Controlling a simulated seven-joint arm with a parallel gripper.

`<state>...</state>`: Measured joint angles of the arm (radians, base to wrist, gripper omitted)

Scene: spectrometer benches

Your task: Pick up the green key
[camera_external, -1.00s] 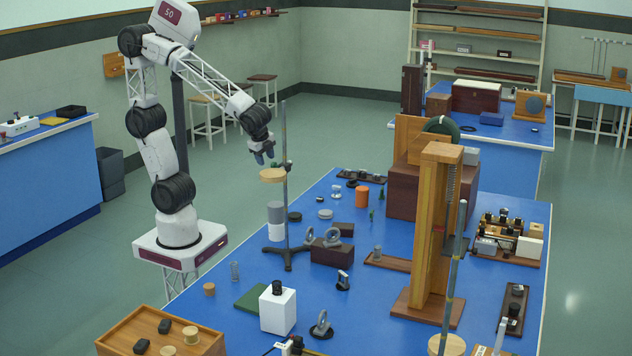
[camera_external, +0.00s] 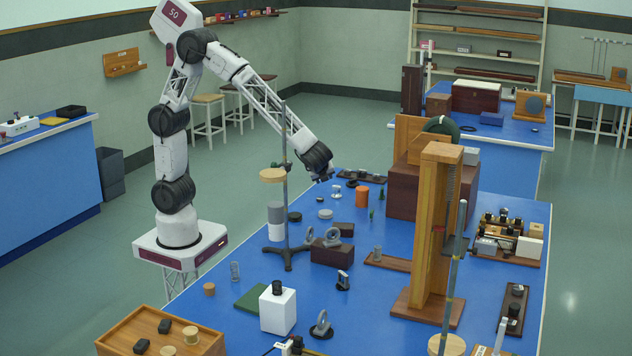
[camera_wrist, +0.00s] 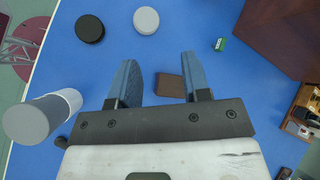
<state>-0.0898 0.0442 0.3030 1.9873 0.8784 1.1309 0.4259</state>
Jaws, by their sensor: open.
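A small green object (camera_wrist: 220,44), which may be the green key, lies on the blue bench beside the dark red box in the wrist view. In the external view, two small green things stand near that box, one in front (camera_external: 371,215) and one farther back (camera_external: 382,192); I cannot tell which is the key. My gripper (camera_external: 322,178) is above the bench's back left part. In the wrist view my gripper (camera_wrist: 156,72) has two blue fingers spread apart with nothing between them. The green object is beyond the fingertips, to the right.
A black disc (camera_wrist: 89,28), a pale disc (camera_wrist: 146,20) and a brown block (camera_wrist: 169,85) lie below. A grey and white cylinder (camera_wrist: 30,122) is at left. A stand with a pole (camera_external: 285,190) rises near my arm. The dark red box (camera_external: 415,190) is tall.

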